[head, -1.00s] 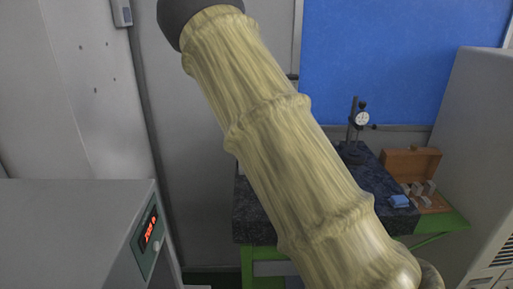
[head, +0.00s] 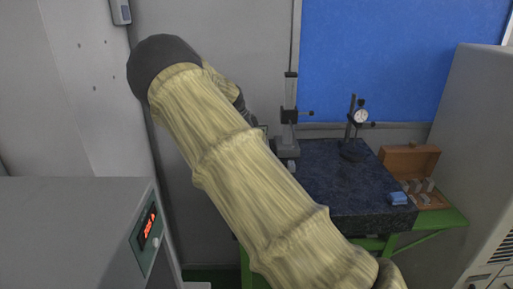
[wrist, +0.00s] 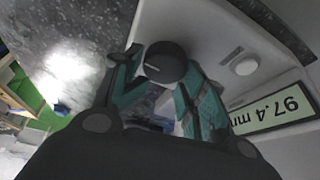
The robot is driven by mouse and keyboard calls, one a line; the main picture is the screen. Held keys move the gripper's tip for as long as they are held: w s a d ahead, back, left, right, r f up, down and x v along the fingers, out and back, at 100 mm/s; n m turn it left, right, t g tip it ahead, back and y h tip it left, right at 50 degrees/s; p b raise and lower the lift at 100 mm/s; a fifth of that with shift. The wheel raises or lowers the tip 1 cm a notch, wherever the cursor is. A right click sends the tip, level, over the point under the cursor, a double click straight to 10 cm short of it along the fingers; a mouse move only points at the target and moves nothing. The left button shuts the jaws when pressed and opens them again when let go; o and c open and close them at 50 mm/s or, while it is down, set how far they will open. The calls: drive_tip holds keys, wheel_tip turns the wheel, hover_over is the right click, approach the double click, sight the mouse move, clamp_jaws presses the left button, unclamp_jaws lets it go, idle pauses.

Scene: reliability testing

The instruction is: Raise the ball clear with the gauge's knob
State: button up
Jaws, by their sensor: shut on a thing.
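The gauge (head: 289,145) stands at the back left of the dark stone plate in the head view. Its pale body (wrist: 192,30) and a display (wrist: 276,108) reading 97.4 mm show in the wrist view. My gripper (wrist: 160,73) is shut on the gauge's dark round knob (wrist: 167,61), with teal-padded fingers on both sides. In the head view my arm hides the gripper. A short arm with a dark tip (head: 310,113) sticks out right from the gauge's column; I cannot tell whether this tip is the ball.
The stone plate (head: 335,190) is mostly bare. A dial indicator on a stand (head: 358,118) is at its back right, and a blue object (head: 398,198) is near its right corner. An open wooden box (head: 411,160) lies beyond. A grey cabinet (head: 70,230) is at left.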

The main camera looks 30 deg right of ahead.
drive_tip(key=m, duration=0.1)
drive_tip(key=m+g, duration=0.1)
drive_tip(key=m, duration=0.1)
drive_tip(key=f+m+y, duration=0.1)
drive_tip(key=shift+a+g, duration=0.3)
drive_tip(key=shift+a, duration=0.1)
drive_tip(key=shift+w+r+m+g+y, duration=0.1)
drive_tip(key=shift+m+g+y, duration=0.15)
drive_tip(key=shift+m, duration=0.8)
drive_tip(key=shift+r+m+g+y, duration=0.15)
drive_tip(key=shift+m+y, duration=0.1)
drive_tip(key=shift+m, duration=0.8)
drive_tip(key=o, duration=0.9)
drive_tip(key=shift+w, duration=0.15)
drive_tip(key=shift+o, duration=0.3)
drive_tip(key=shift+w+f, duration=0.2)
drive_tip(key=shift+w, duration=0.1)
drive_tip(key=shift+s+d, duration=0.1)
drive_tip(key=shift+d, duration=0.05)
drive_tip(key=shift+s+d+r, duration=0.1)
drive_tip(key=shift+s+r, duration=0.1)
drive_tip(key=shift+r, duration=0.25)
drive_tip(key=v, duration=1.1)
drive_tip(key=shift+w, duration=0.45)
